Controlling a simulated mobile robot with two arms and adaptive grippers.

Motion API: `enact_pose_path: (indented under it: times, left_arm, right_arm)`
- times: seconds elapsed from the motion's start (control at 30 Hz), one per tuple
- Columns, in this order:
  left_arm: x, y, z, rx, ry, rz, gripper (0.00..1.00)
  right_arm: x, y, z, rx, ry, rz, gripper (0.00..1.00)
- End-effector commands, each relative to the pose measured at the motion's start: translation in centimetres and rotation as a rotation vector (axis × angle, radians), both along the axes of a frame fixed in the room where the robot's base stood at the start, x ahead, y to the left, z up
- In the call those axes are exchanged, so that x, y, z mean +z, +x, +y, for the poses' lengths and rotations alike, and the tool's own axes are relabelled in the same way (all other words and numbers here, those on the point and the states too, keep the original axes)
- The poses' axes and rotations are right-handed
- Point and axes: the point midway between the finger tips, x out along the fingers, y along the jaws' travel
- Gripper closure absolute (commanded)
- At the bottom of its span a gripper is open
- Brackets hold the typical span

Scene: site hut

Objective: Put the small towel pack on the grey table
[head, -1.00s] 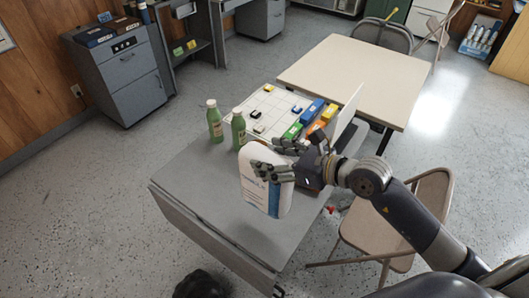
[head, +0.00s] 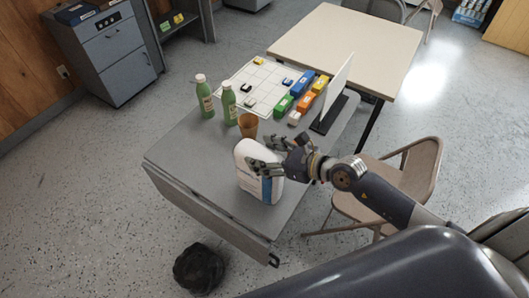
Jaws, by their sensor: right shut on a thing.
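The small towel pack (head: 251,184) is a white, rounded pack with a blue-marked label. It stands upright over the near part of the grey table (head: 190,152), with its lower end at or very close to the tabletop; I cannot tell whether it touches. My right gripper (head: 268,157) is shut on the pack's upper part, reaching in from the right. The fingers hide part of the label. My left gripper is out of view.
Two green bottles (head: 204,97) (head: 229,103), a brown cup (head: 248,125), a gridded white board (head: 262,83) and colored boxes (head: 305,102) occupy the table's far part. The tabletop left of the pack is clear. A folding chair (head: 413,168) stands right.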

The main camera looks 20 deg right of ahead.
Motion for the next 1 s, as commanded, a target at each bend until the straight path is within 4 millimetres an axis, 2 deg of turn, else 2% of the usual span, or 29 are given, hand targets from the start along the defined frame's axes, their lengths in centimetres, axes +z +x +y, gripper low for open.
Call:
enact_pose_path:
  times: [0.07,0.1,0.17,0.63,1.0]
  left_arm:
    - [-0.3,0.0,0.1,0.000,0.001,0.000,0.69]
    - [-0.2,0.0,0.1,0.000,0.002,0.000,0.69]
    - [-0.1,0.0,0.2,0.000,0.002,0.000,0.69]
    - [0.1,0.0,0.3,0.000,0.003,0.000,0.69]
    - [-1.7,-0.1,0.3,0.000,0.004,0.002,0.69]
  right_arm:
    - [-0.2,0.1,0.0,-0.001,0.002,-0.003,0.93]
    - [-0.3,0.0,0.0,0.000,0.000,0.000,0.30]
    - [-0.2,0.0,0.0,0.000,0.000,0.000,0.17]
    - [0.2,-0.1,-0.1,0.000,-0.001,0.001,0.17]
    - [1.8,-4.2,-3.2,0.001,-0.004,0.004,0.17]
